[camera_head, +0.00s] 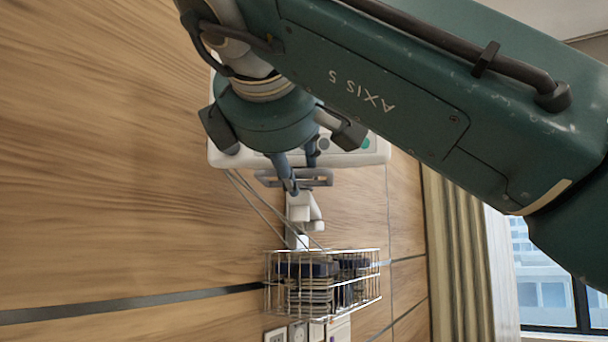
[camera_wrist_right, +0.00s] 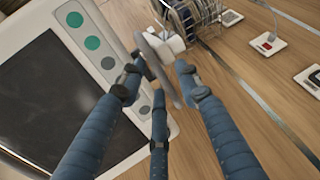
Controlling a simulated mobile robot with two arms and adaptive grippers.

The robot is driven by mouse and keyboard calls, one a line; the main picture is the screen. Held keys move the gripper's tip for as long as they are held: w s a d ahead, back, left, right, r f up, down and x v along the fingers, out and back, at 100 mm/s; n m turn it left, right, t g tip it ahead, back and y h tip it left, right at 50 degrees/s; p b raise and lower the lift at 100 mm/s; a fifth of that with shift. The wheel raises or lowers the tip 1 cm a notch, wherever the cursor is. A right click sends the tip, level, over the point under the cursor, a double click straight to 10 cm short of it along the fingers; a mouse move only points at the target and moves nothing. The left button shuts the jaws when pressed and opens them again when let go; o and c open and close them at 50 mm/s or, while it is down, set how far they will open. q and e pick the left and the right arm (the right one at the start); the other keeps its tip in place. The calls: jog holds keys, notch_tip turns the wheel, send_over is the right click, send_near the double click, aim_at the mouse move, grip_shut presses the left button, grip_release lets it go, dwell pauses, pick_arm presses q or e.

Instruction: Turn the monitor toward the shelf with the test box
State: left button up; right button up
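The monitor (camera_head: 376,151) is on the wood-panelled wall, white and largely hidden behind my right arm in the head view. The right wrist view shows its dark screen and button strip with green and grey buttons, the monitor (camera_wrist_right: 60,95) filling the left side. A grey handle bar (camera_head: 322,181) sits below the monitor; the handle (camera_wrist_right: 160,72) also shows in the wrist view. My right gripper (camera_head: 300,173) is at the handle, its blue fingers spread on both sides of the bar with gaps showing. Contact cannot be told. My left gripper, the shelf and the test box are not in view.
A wire basket (camera_head: 322,283) with dark coiled items hangs below the monitor on a white mount (camera_head: 301,208). Cables run down beside the mount. Wall sockets (camera_head: 298,333) are under the basket. A curtain (camera_head: 462,250) and window stand to the right.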

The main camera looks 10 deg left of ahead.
jog(key=v, duration=1)
